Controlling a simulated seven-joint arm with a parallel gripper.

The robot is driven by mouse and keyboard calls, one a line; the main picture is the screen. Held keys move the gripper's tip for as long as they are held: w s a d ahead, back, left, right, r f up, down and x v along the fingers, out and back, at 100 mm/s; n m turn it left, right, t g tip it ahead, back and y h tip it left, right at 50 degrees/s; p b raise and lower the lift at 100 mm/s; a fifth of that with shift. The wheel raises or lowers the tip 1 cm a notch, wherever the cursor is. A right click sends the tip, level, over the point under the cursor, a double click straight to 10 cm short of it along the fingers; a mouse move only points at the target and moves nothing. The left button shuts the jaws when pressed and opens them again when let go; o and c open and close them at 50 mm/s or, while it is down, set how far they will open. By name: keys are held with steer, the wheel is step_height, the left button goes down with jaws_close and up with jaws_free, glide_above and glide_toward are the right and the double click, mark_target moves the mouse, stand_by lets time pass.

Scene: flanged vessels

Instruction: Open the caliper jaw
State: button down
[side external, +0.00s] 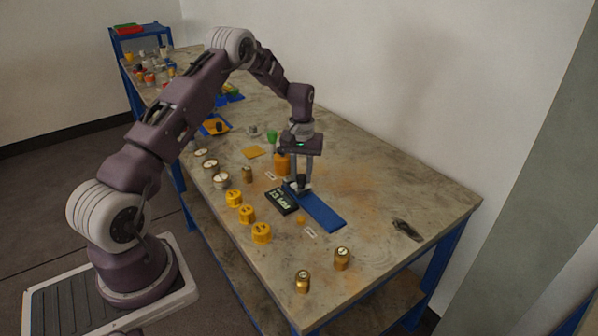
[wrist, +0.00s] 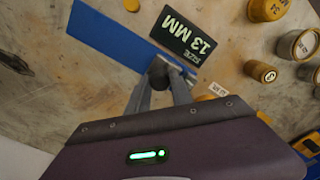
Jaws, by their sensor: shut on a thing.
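The caliper lies flat on the workbench, with a long blue bar (side external: 322,211) that also shows in the wrist view (wrist: 118,42). A black display reading "SIZE 13 MM" (wrist: 186,35) sits against the bar; it also shows in the side view (side external: 282,200). My gripper (side external: 303,187) points down at the bar's far end. In the wrist view its fingertips (wrist: 161,76) are shut on a small grey part, the caliper jaw (wrist: 160,66), beside the bar's end. The fingers hide most of this jaw.
Several yellow weights (side external: 247,214) stand left of the display. Two brass cylinders (side external: 342,258) stand near the front edge. An orange container (side external: 282,164) is just behind my gripper. A dark object (side external: 407,230) lies at the right. The bench right of the bar is mostly clear.

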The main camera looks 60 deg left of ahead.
glide_above(313, 203)
stand_by(0.3)
steer(key=c, duration=1.1)
jaws_free()
steer(key=shift+c, duration=0.2)
step_height(313, 203, up, 7)
steer(key=shift+d+r, duration=0.1)
steer(key=shift+r, duration=0.05)
